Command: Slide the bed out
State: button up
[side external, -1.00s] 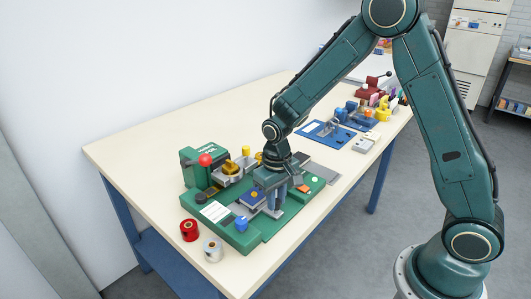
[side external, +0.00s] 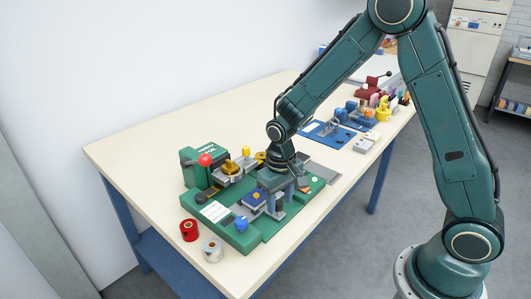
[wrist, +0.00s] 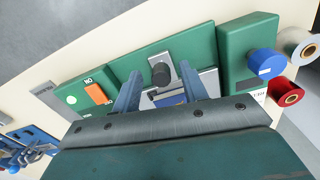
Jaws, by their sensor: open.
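The green foil machine (side external: 268,229) stands on the near end of the table. Its bed is a grey metal plate (wrist: 155,58) with a dark upright knob (wrist: 160,74) on it; a blue pad (side external: 251,199) with a yellow piece on top lies beside it in the side view. My gripper (wrist: 159,72) is open above the bed. In the wrist view one finger is on each side of the knob, apart from it. The gripper body hides part of the bed, and I cannot tell the fingers' exact height over it.
A blue knob (side external: 241,223) stands on the machine's front, and a red-balled lever (side external: 205,160) on its left. A red roll (side external: 189,230) and a silver roll (side external: 213,249) stand beside it. A blue tray (side external: 327,133) lies farther back. The front table strip is mostly clear.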

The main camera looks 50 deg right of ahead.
notch_tip(320, 180, up, 14)
jog(key=shift+f, duration=0.15)
dwell(0.5)
jog(key=shift+a, duration=0.1)
jog(key=s+d+r+n+t, duration=0.1)
jog(key=s+r, duration=0.3)
jog(key=s, duration=0.6)
jog(key=s+d+r+t, duration=0.1)
jog(key=s+r+t, duration=0.3)
jog(key=s, duration=0.6)
jog(key=shift+s+r+n+t, duration=0.3)
jog(key=shift+r+n, duration=0.1)
jog(key=shift+r, duration=0.1)
jog(key=shift+d, duration=0.1)
dwell(1.0)
